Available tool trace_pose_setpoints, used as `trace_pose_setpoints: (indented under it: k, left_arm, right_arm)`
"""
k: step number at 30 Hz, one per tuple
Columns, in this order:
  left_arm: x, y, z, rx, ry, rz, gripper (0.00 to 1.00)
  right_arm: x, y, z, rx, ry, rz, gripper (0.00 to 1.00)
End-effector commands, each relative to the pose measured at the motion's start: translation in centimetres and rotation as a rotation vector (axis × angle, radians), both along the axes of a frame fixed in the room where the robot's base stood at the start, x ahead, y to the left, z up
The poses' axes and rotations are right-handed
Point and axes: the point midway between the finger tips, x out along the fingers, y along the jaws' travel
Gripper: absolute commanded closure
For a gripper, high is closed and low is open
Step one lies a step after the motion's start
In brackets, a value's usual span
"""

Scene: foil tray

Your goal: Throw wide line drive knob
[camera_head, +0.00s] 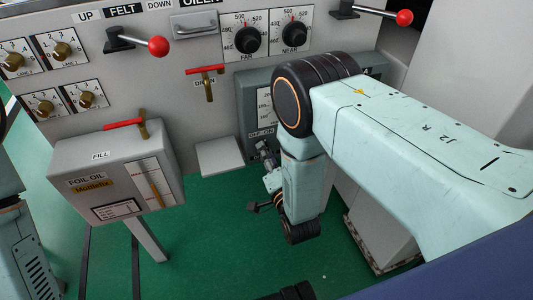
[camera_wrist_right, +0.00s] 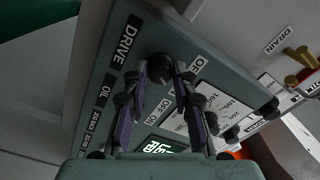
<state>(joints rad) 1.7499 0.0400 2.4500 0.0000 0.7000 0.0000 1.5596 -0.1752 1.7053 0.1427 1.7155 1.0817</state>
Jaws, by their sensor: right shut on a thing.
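The drive knob (camera_wrist_right: 160,68) is a round dark knob beside the DRIVE label on the grey-green control panel (camera_wrist_right: 108,72), in the right wrist view. My right gripper (camera_wrist_right: 166,75) has its two fingers on either side of this knob and is shut on it. OFF and ON labels lie just right of and below the knob. In the head view, the panel (camera_head: 245,100) is partly hidden behind my right arm, and my right gripper (camera_head: 264,158) reaches its OFF-ON area; the knob itself is not clear there. My left gripper is not in view.
A lit green display (camera_wrist_right: 158,148) sits low between my fingers in the wrist view. The foil oil box (camera_head: 115,165) stands on a post at left. Red-ball levers (camera_head: 157,46) and a red-handled drain valve (camera_head: 207,75) stick out from the machine. Green floor lies below.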

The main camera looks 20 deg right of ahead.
Motion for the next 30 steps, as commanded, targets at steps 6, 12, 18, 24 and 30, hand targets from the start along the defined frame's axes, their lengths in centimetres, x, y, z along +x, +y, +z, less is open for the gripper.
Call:
trace_pose_setpoints:
  k: [6, 12, 18, 24, 30]
  left_arm:
    - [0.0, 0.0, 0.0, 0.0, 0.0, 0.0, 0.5]
    - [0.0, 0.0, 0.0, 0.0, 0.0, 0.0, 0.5]
    - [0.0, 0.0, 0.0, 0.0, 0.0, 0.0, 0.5]
    - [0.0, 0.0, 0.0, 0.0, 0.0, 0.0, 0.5]
    - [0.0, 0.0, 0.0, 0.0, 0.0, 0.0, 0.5]
  right_arm:
    - [0.0, 0.0, 0.0, 0.0, 0.001, 0.0, 0.57]
    - [0.0, 0.0, 0.0, 0.0, 0.0, 0.001, 0.5]
    - [-0.2, 0.0, 0.0, -0.001, 0.001, 0.0, 0.5]
    - [-2.7, -0.1, -0.1, -0.002, 0.005, 0.002, 0.5]
    - [-5.9, -0.2, -0.1, -0.001, 0.004, 0.001, 0.5]
